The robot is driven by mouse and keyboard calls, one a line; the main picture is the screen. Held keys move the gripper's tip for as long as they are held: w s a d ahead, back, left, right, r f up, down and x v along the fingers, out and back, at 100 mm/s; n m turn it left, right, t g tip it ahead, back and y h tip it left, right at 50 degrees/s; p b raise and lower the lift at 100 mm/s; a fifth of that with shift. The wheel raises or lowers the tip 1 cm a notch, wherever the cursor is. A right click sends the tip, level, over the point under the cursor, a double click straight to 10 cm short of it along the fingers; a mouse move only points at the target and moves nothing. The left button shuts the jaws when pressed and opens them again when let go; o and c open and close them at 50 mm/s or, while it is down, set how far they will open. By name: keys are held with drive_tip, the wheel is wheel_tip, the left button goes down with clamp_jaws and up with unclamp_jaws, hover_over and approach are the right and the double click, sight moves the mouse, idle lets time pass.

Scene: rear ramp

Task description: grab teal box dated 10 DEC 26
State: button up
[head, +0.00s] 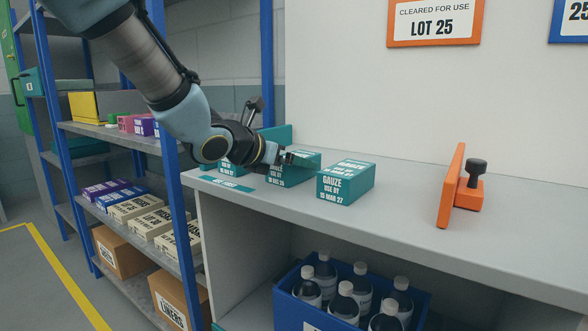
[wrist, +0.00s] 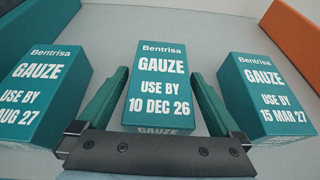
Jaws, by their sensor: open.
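The teal gauze box marked USE BY 10 DEC 26 (wrist: 160,85) is in the middle of the wrist view. In the head view the middle teal box (head: 291,175) stands on the grey counter, partly hidden by my gripper (head: 284,158). My gripper is open in the wrist view (wrist: 160,76), one finger on each side of this box, with narrow gaps showing. A teal box ending AUG 27 (wrist: 38,95) is to its left; it also shows in the head view (head: 232,170). A teal box dated 15 MAR 27 (wrist: 262,95) is to its right, also in the head view (head: 345,182).
An orange stand with a black knob (head: 462,187) is on the counter at right. A teal label strip (head: 226,184) lies at the front edge. A blue crate of bottles (head: 290,295) is below. A blue-post shelf (head: 172,200) stands left.

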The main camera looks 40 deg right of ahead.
drive_tip(key=shift+x, duration=1.2)
drive_tip(key=c, duration=1.3)
drive_tip(key=shift+r, duration=0.1)
drive_tip(key=shift+c, duration=0.2)
